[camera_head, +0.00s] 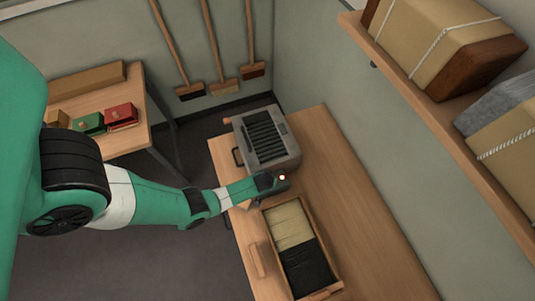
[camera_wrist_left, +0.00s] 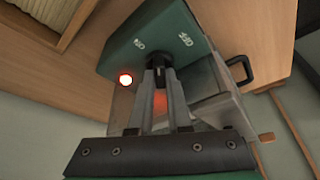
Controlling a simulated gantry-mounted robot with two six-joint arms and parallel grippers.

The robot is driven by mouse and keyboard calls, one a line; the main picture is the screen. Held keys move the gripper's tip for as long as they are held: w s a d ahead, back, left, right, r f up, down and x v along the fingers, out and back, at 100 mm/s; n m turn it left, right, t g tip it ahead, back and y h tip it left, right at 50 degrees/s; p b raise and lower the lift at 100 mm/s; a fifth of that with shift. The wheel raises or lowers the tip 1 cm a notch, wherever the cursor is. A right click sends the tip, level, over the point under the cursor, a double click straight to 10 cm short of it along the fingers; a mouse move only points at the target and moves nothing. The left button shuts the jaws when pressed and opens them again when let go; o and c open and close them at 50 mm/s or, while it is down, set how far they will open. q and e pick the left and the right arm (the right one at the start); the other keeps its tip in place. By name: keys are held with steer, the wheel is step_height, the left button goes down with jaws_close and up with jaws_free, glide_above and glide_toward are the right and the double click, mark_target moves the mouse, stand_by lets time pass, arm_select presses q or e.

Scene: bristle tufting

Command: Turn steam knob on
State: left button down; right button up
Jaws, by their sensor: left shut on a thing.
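The steam knob (camera_wrist_left: 157,62) is a small dark knob on a green control panel (camera_wrist_left: 180,22), marked with white lettering that appears to read ON and OFF. My left gripper (camera_wrist_left: 158,78) is shut on the knob, its two grey fingers closed around it. In the head view my left gripper (camera_head: 268,181) is at the near end of the grey steam box (camera_head: 283,150), where the knob is hidden. My right gripper is not in view.
A wooden tray (camera_head: 267,223) of pale and black bristles lies on the bench near the box. The bench (camera_head: 355,215) is clear to the right. A shelf (camera_head: 420,110) with wrapped bundles overhangs at right. A side table (camera_head: 135,143) holds red and green boxes.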

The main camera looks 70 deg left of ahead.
arm_select(q)
steer(key=n+g+p, duration=0.1)
steer(key=n, duration=0.2)
steer(key=shift+w+n, duration=0.15)
steer(key=shift+n, duration=0.15)
steer(key=shift+f+n+g, duration=0.1)
steer(key=shift+n+g, duration=0.8)
steer(key=shift+n, duration=0.7)
steer(key=c, duration=0.9)
jaws_free()
steer(key=shift+o, duration=0.2)
